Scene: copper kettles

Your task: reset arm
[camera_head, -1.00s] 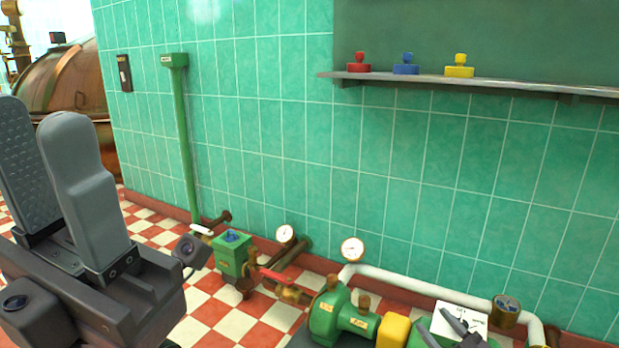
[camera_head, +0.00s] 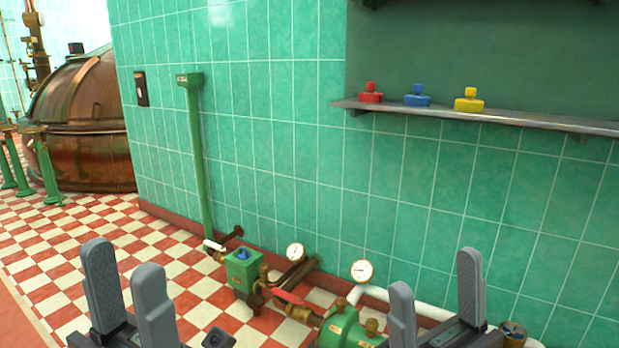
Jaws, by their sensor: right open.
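My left gripper (camera_head: 128,290) is at the lower left with its two grey fingers pointing up and a gap between them. It is open and nothing shows between the fingers. My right gripper (camera_head: 436,300) is at the bottom right of centre. Its two fingers stand well apart, and it is open with nothing held. It covers part of the white pipe and the pump machinery behind it.
A green pump (camera_head: 350,328), a green valve box (camera_head: 243,270) and gauges (camera_head: 361,271) stand along the tiled wall. A shelf (camera_head: 540,122) holds red (camera_head: 371,94), blue (camera_head: 416,97) and yellow (camera_head: 468,101) knobbed pieces. A copper kettle (camera_head: 85,120) stands back left. Checkered floor (camera_head: 60,250) is open at left.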

